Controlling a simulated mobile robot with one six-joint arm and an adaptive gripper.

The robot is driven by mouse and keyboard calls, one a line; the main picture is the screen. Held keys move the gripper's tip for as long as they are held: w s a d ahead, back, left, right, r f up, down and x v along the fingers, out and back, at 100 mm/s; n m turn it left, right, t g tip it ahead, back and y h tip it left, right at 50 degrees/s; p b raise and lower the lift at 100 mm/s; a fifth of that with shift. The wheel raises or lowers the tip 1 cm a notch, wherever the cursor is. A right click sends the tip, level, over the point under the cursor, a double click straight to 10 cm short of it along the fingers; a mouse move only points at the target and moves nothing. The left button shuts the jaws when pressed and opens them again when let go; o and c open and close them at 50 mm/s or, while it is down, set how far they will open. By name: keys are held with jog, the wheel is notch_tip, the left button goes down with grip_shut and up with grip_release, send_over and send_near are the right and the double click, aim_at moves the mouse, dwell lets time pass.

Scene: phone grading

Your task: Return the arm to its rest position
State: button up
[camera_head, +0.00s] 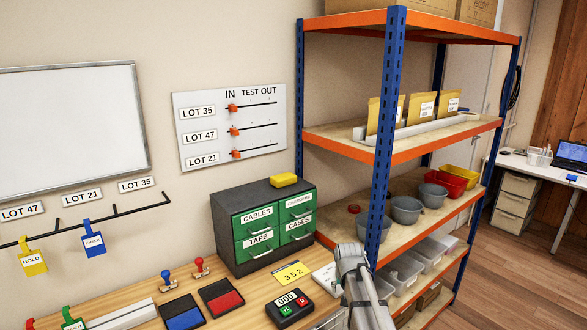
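A grey part of my arm (366,295) rises from the bottom edge, right of centre, in front of the bench's right end and the shelf's near blue post. No gripper fingers show. I cannot tell from this view where my gripper is or whether it holds anything.
The wooden bench (146,281) holds a green-drawer cabinet (263,247), red and blue stamps, two ink pads, a black counter (289,308) and a yellow "352" card (294,273). An orange-and-blue shelf rack (382,110) with bins stands close on the right. Open floor (510,270) lies beyond it.

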jog(key=s+n+g, duration=0.1)
jog(key=s+g, duration=0.2)
jog(key=s, duration=1.8)
jog(key=shift+a+f+n+y, duration=0.15)
jog(key=shift+f+n+y, duration=0.2)
jog(key=shift+n+y, duration=0.05)
